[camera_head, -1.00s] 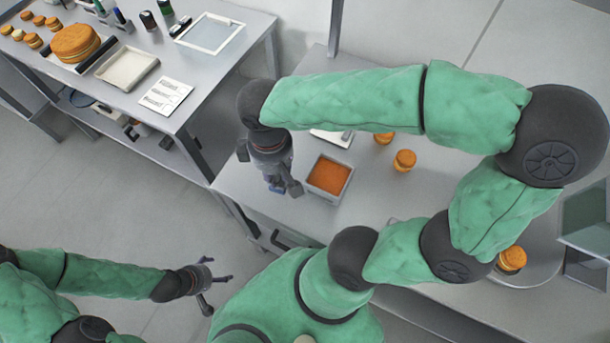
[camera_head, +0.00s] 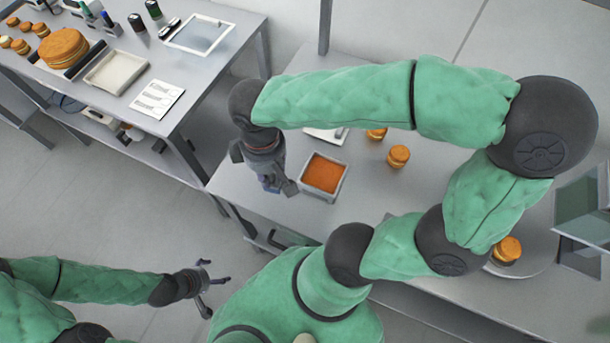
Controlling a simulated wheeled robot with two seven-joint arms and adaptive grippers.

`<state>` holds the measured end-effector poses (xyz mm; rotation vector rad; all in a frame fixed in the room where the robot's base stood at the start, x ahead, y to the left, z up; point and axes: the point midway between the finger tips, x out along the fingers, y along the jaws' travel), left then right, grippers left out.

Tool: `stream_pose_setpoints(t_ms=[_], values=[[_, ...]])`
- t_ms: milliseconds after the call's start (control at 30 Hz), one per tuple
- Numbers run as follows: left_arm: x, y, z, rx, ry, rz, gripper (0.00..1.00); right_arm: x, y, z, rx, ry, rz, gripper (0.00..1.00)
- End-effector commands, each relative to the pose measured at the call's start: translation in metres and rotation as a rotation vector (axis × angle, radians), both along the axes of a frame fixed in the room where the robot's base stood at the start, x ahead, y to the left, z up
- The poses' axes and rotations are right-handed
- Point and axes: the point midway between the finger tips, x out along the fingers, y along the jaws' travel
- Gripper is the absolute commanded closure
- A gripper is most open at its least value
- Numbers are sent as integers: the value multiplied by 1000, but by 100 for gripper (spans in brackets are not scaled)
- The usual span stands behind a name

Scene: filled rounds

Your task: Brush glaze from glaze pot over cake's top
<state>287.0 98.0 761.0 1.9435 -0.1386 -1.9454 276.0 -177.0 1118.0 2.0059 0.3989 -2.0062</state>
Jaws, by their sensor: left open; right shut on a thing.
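The glaze pot (camera_head: 341,186), a square grey container filled with orange glaze (camera_head: 324,173), stands on the near table. My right gripper (camera_head: 279,188) points down just left of the pot, shut on a small blue thing, probably the brush. The gripper hides most of it, and its tip cannot be made out. A large round layered cake (camera_head: 63,47) sits on the far left table. My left gripper (camera_head: 207,287) is open and empty, low at the left over the floor, away from both tables.
Small round cakes (camera_head: 398,156) stand right of the pot, and one (camera_head: 507,250) sits on a round plate at the right. The far table (camera_head: 212,75) holds a pale tray (camera_head: 116,71), a white card (camera_head: 157,98) and bottles. Open floor lies between the tables.

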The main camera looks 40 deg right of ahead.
Motion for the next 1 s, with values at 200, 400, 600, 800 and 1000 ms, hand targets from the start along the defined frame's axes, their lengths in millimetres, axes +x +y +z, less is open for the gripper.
stream_pose_setpoints(t_ms=[200,400,600,800,1000], values=[[0,0,0,0,0,0,17,0,0,0,0,0,0,100],[0,0,0,0,0,0,17,0,0,0,0,0,0,100],[0,0,3,0,0,0,17,1,-3,1,-5,7,-2,100],[0,0,25,0,0,0,17,9,-31,3,-45,65,-15,100],[0,0,56,0,0,0,17,12,-80,0,-96,171,-21,100]])
